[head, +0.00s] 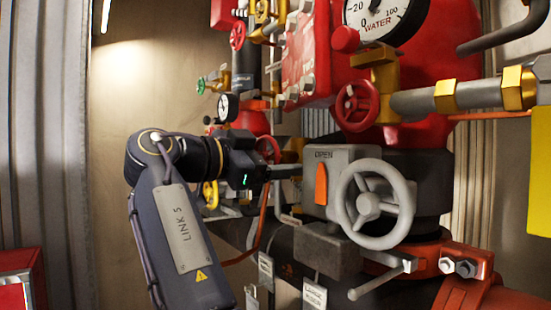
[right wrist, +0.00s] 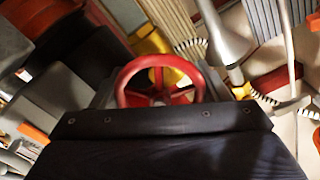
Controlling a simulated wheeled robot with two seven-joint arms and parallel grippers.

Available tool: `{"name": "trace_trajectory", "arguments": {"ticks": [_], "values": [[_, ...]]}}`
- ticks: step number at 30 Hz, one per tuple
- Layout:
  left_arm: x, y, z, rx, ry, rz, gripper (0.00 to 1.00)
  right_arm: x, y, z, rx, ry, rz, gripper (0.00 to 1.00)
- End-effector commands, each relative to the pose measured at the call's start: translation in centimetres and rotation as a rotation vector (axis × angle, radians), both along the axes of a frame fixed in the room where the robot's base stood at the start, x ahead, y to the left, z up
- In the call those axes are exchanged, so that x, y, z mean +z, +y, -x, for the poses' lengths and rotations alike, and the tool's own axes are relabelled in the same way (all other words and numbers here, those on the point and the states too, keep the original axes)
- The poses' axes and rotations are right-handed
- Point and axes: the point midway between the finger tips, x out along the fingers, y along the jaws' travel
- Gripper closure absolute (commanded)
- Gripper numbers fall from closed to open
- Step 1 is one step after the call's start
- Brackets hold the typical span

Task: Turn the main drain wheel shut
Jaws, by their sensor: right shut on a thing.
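My right gripper (head: 266,172) is at the end of the dark arm in the middle of the head view. It is shut on a red handwheel (head: 268,148), whose rim shows just above and behind it. In the right wrist view the red wheel (right wrist: 122,82) stands upright just beyond the dark gripper body; its lower part and the fingertips are hidden. I take this as the main drain wheel, though no label on it can be read. My left gripper is not in view.
A large grey handwheel (head: 375,204) with an orange indicator marked OPEN stands to the right of the gripper. Another red wheel (head: 357,106) is above it. Pipes, gauges and hanging tags crowd the riser. The wall area to the left is clear.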

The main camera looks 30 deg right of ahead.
Motion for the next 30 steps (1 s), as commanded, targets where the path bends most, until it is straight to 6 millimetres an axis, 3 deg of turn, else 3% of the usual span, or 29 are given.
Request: {"name": "trace_trajectory", "arguments": {"ticks": [22,23,27,30], "values": [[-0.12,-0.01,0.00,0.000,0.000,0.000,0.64,-0.26,0.04,-0.07,-0.001,-0.090,-0.013,0.54],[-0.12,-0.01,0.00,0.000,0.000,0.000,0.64,-0.26,0.04,-0.07,-0.001,-0.089,-0.013,0.30],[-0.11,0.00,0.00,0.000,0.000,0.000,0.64,-0.20,0.02,-0.05,-0.001,-0.089,-0.011,0.11],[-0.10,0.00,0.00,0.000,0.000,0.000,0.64,-0.14,0.01,-0.03,-0.001,-0.091,-0.010,0.09]]}}
